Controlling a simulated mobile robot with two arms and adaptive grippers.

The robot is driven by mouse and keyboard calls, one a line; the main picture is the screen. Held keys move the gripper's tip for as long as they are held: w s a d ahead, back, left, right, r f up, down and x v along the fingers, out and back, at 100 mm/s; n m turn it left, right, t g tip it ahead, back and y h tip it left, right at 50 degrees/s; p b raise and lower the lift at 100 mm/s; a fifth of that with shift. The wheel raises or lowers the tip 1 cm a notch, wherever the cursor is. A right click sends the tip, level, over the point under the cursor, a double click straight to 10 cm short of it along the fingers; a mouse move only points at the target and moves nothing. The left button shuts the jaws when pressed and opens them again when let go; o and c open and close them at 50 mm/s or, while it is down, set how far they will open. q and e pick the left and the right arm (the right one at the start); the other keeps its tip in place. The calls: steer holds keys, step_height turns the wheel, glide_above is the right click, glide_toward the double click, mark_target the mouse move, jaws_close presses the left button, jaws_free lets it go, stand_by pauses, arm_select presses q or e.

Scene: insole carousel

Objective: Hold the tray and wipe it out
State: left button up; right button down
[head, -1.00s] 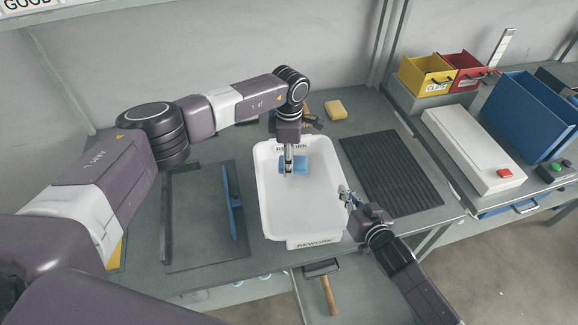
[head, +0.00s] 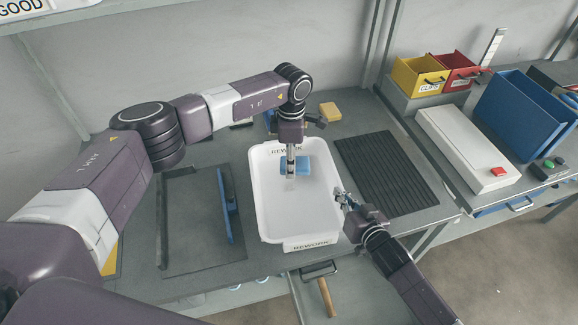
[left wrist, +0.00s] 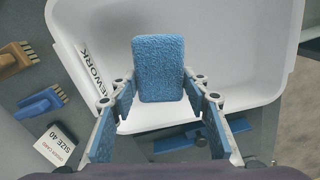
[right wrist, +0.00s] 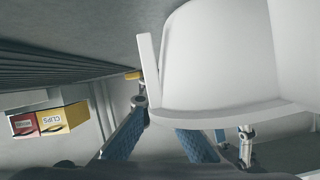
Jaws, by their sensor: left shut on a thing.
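The white tray (head: 256,205), labelled REWORK at both ends, lies on the bench. My left gripper (head: 290,174) points down into its far half and is shut on a blue textured sponge (head: 302,166). In the left wrist view the sponge (left wrist: 160,66) sits between the fingertips over the tray (left wrist: 225,70). Whether the sponge touches the tray floor cannot be told. My right gripper (head: 343,196) is at the tray's right wall.
A white box (head: 465,150) and bins (head: 418,76) stand right. A hammer (head: 325,295) lies below the bench top.

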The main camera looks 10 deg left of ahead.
mark_target(280, 186)
arm_select(q)
steer(key=shift+f, duration=3.9)
steer(key=shift+s+a+f, duration=0.1)
steer(key=shift+a, duration=0.25)
steer(key=shift+c, duration=0.4)
steer(key=shift+s+a+f, duration=0.1)
steer(key=shift+s+a, duration=0.15)
steer(key=shift+a, duration=0.3)
steer(key=shift+s+a, duration=0.25)
steer(key=shift+a, duration=0.3)
steer(key=shift+w+d, duration=0.3)
steer(key=shift+d, duration=0.5)
steer(key=shift+w+d, duration=0.3)
steer(key=shift+d, duration=0.5)
steer(key=r, duration=0.2)
steer(key=shift+a+r, duration=0.2)
steer(key=shift+r, duration=3)
arm_select(e)
steer(key=c, duration=2.1)
jaws_free()
